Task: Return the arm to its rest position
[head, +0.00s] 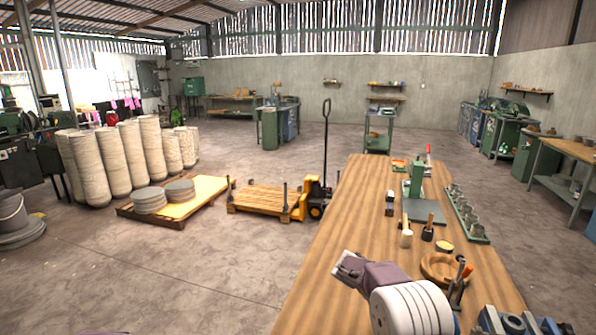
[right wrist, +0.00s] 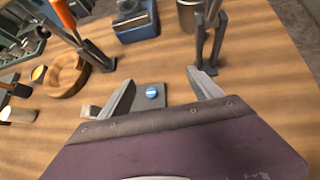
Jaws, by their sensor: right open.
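My right gripper (head: 347,264) is over the left side of the wooden workbench (head: 350,210) in the head view, with its purple and white wrist at the bottom. In the right wrist view its two fingers (right wrist: 160,92) are spread apart. A dark plate with a blue-and-white knob (right wrist: 152,92) shows between them, and I see nothing gripped. The bowl also shows at the left of the right wrist view (right wrist: 54,82).
A dark upright fixture (head: 458,287) and blue devices (head: 512,322) stand near the bowl. Mallets (head: 406,232), a green press (head: 416,180) and a tray of metal cups (head: 466,212) are farther back. The bench's left strip is clear. A pallet truck (head: 290,205) stands on the floor beyond.

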